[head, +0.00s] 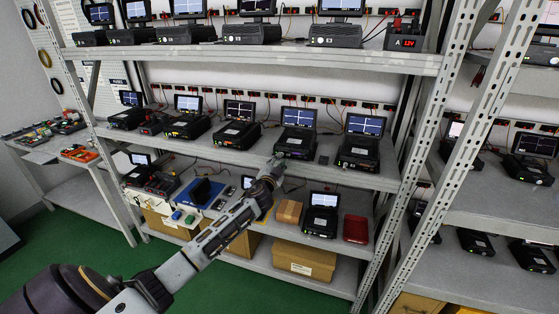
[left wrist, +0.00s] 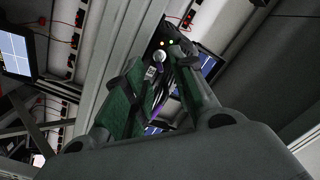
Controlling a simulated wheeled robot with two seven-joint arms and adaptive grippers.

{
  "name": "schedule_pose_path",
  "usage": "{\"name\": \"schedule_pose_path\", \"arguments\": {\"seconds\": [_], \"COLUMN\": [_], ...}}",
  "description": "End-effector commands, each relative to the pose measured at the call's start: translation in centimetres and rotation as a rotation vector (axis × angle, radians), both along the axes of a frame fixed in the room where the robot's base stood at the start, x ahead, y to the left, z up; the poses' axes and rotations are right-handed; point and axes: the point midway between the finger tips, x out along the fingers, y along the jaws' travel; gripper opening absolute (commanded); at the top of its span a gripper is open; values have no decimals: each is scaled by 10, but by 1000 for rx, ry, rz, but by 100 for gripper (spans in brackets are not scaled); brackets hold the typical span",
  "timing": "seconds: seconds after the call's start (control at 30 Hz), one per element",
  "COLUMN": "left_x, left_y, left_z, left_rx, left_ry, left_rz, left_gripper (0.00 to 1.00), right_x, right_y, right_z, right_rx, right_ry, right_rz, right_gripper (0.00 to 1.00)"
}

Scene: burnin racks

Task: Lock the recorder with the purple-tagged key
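My left gripper (head: 277,163) reaches up to the front of a recorder (head: 295,145) with a lit screen on the middle shelf. In the left wrist view the green-padded fingers of this gripper (left wrist: 160,68) close in around a small key with a purple tag (left wrist: 155,112). The key's tip is hidden. A round silver piece (left wrist: 158,57) shows at the fingertips, by the recorder's dark front (left wrist: 165,37) with small green and yellow lights. I cannot tell whether the key sits in the lock. My right gripper is out of view.
More recorders stand on both sides, including one (head: 358,152) to the right and one (head: 236,134) to the left. The lower shelf holds a blue box (head: 200,193), a wooden block (head: 289,212) and a red tray (head: 355,229). A slotted rack post (head: 425,150) stands at right.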

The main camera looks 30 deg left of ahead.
Motion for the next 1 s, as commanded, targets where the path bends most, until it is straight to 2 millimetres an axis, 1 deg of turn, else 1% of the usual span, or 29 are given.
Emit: {"name": "schedule_pose_path", "arguments": {"seconds": [0.1, 0.27, 0.67, 0.7, 0.8, 0.9, 1.0], "left_x": [8, 15, 17, 17, 17, 17, 17], "left_y": [2, 4, 5, 5, 5, 5, 5], "left_z": [1, 1, 0, 0, 0, 0, 0], "left_rx": [0, 0, 0, 0, 0, 0, 0], "left_ry": [-1, -1, -1, -1, -1, -1, -1], "left_rz": [-1, 0, -1, -1, -1, -1, -1], "left_gripper": [26, 26, 26, 23, 10, 0, 0], "right_x": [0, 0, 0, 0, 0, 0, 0], "right_y": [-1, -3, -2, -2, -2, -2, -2], "right_z": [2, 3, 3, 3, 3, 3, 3], "right_rx": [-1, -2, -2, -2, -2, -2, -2], "right_ry": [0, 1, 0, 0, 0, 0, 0], "right_rz": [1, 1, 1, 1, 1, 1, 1], "right_gripper": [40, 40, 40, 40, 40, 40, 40]}}
